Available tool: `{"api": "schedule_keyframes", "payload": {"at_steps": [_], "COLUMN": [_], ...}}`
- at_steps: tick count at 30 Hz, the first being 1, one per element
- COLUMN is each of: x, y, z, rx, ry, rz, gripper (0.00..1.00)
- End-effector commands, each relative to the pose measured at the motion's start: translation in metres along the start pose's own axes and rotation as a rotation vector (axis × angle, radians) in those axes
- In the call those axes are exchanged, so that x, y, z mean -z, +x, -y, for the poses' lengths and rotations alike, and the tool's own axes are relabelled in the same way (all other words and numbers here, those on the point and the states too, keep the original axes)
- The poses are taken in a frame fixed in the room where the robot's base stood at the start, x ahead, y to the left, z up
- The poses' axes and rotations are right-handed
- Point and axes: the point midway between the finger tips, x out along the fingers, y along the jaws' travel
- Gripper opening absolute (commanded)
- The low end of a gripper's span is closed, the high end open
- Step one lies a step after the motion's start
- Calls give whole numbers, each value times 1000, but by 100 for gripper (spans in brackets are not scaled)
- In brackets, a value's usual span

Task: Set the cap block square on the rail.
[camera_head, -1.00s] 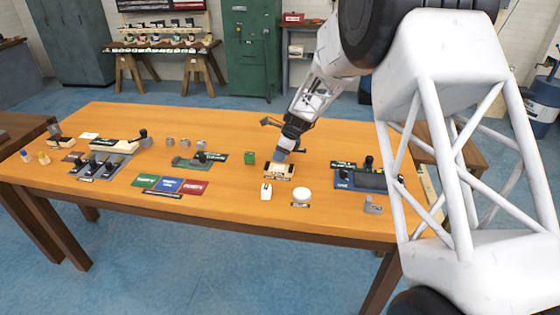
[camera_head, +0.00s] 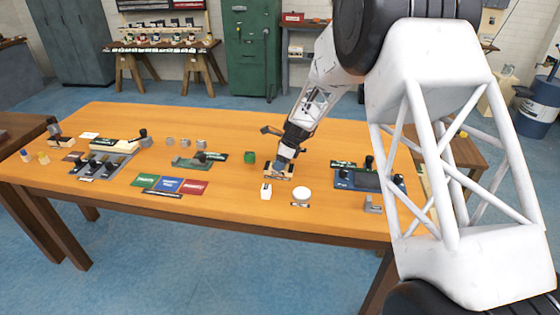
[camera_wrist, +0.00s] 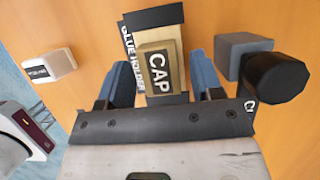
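The cap block (camera_wrist: 160,72), a small tan block marked CAP, lies between my gripper's two blue fingers in the wrist view. It sits at a tan holder with dark sides (camera_wrist: 153,18); a "GLUE HOLDER" label runs along its left side. My gripper (camera_wrist: 162,84) is open, with a gap between each finger and the block. In the head view my gripper (camera_head: 283,164) is low over the table at the tan holder (camera_head: 278,176), and hides the block. I cannot tell for sure which part is the rail; a pale wooden strip (camera_head: 114,145) lies at the left in a grey fixture.
A white block (camera_head: 265,191) and a round white piece (camera_head: 301,194) are in front. A blue fixture with black knobs (camera_head: 362,179) is to the right. Coloured cards (camera_head: 168,185) lie left of centre.

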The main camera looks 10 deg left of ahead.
Motion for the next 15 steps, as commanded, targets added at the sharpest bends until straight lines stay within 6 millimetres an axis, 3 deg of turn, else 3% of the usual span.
{"api": "schedule_keyframes", "payload": {"at_steps": [15], "x": [-1], "y": [-8], "z": [0], "rx": [1], "ry": [0], "rz": [0], "gripper": [63]}}
